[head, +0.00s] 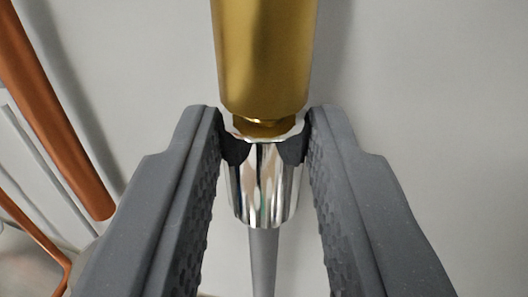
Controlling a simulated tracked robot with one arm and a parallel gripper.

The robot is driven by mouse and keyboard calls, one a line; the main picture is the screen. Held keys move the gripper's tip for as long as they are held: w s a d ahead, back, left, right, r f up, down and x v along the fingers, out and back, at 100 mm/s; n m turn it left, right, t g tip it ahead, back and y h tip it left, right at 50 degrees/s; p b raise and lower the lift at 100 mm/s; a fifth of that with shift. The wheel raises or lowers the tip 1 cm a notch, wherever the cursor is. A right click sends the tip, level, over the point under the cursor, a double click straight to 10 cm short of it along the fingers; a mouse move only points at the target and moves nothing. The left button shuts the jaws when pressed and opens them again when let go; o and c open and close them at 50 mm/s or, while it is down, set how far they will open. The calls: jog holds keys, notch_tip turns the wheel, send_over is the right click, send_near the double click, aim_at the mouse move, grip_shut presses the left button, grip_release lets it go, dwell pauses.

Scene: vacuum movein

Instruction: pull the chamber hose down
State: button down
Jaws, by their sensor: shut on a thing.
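My gripper (264,150) is shut on the chamber hose's shiny metal end fitting (264,185), with a finger on its left and right sides. A grey hose (263,262) runs down from the fitting between the fingers. Directly above is a brass cylinder (264,55) with a narrower neck at its lower end. The fitting's top meets this neck; I cannot tell whether the two are still joined. The fingertips hide part of the fitting's upper sides.
A thick copper pipe (62,115) slants along the left, with thinner copper and grey tubes beside it at the lower left. A plain light grey wall (430,100) lies behind, clear on the right.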

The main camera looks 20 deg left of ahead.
jog(key=shift+f+b, duration=0.7)
jog(key=shift+f, duration=1.25)
jog(key=c, duration=1.2)
grip_release()
jog(key=shift+o, duration=0.2)
jog(key=b, duration=0.5)
send_near(264, 219)
jog(key=s+d+f, duration=0.1)
jog(key=s+f, duration=0.1)
jog(key=s, duration=0.1)
jog(key=b, duration=0.1)
jog(key=s+b, duration=0.1)
jog(key=shift+s+d+r+b, duration=0.15)
jog(key=shift+s+r+b, duration=0.05)
jog(key=shift+r+b, duration=0.2)
